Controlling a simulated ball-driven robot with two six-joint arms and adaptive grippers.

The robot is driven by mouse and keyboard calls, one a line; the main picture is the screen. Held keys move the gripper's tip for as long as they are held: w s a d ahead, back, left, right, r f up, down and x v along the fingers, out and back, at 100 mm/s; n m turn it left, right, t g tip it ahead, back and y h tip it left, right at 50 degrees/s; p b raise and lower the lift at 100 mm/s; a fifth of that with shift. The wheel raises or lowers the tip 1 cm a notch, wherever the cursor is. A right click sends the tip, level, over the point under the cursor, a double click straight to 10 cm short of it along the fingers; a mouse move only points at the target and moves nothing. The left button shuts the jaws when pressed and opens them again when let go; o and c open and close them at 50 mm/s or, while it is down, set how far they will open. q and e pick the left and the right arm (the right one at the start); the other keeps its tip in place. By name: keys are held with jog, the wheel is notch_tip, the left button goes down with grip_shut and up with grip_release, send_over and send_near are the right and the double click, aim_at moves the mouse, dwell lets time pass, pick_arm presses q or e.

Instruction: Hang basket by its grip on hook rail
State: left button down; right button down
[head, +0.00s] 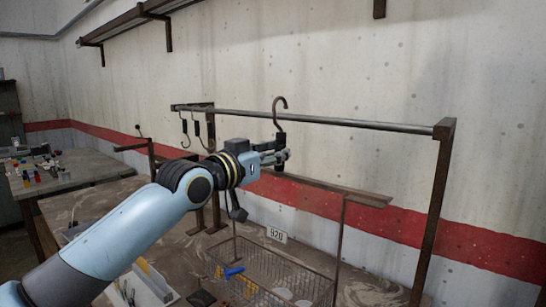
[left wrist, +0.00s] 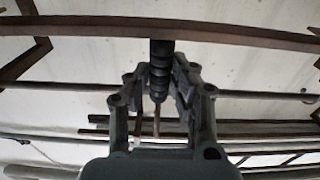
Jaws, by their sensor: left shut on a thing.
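My left gripper (head: 276,156) is shut on the black ribbed grip (head: 281,143) of a metal hook (head: 279,102). The grip is upright between the fingers and also shows in the left wrist view (left wrist: 161,70). The hook's curved end rises just above the line of the hook rail (head: 345,122); I cannot tell whether it sits over the rail or in front of it. A wire basket (head: 315,277) shows low in the head view, below the gripper. I cannot see whether the held hook is joined to it. My right gripper is not in view.
Several dark hooks (head: 197,128) hang at the rail's left end. A brown post (head: 436,210) carries its right end. A lower brown bar (head: 345,191) and a "920" tag (head: 276,235) stand behind the basket. The rail right of the held hook is clear.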

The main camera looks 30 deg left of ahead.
pick_arm(q)
jog(key=shift+w+r, duration=0.1)
jog(key=shift+w, duration=0.05)
dwell(0.3)
jog(key=shift+w, duration=0.1)
jog(key=shift+w+d+b, duration=0.15)
jog(key=shift+w+b, duration=0.55)
jog(key=shift+w, duration=0.35)
jog(key=shift+w+b, duration=0.15)
jog(key=shift+b, duration=0.15)
jog(key=shift+w+d+b, duration=0.2)
jog(key=shift+w+b, duration=0.3)
jog(key=shift+w, duration=0.4)
